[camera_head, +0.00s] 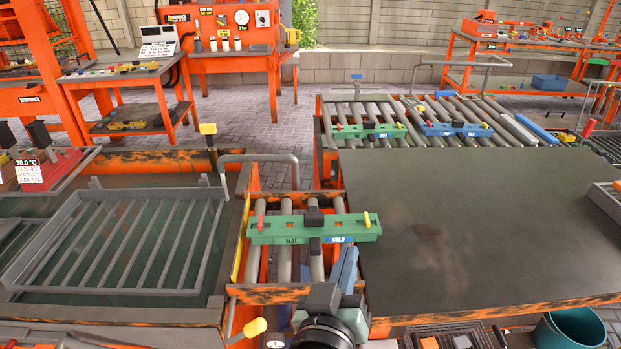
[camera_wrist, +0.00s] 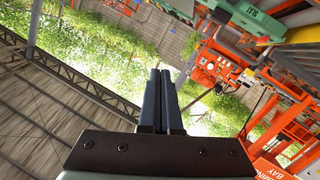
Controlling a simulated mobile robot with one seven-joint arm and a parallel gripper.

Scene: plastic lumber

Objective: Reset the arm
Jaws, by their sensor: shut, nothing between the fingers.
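My gripper (camera_wrist: 166,72) shows in the wrist view with its two dark blue-grey fingers side by side and closed, nothing between them. The wrist is tilted, so the wrist view looks out past the fingers to a wall, roof beams and greenery. In the head view dark parts of my arm rise from the bottom centre, just in front of the short roller section. A green bar-shaped mould (camera_head: 280,231) with red and yellow handles and a blue "COLD" label lies across the rollers beyond my arm.
A bare dark table (camera_head: 470,220) fills the right. A grey slatted rack (camera_head: 115,245) lies over the tank at left. Another green mould (camera_head: 368,131) and a blue mould (camera_head: 455,129) sit on the far rollers. A teal bucket (camera_head: 572,328) stands bottom right.

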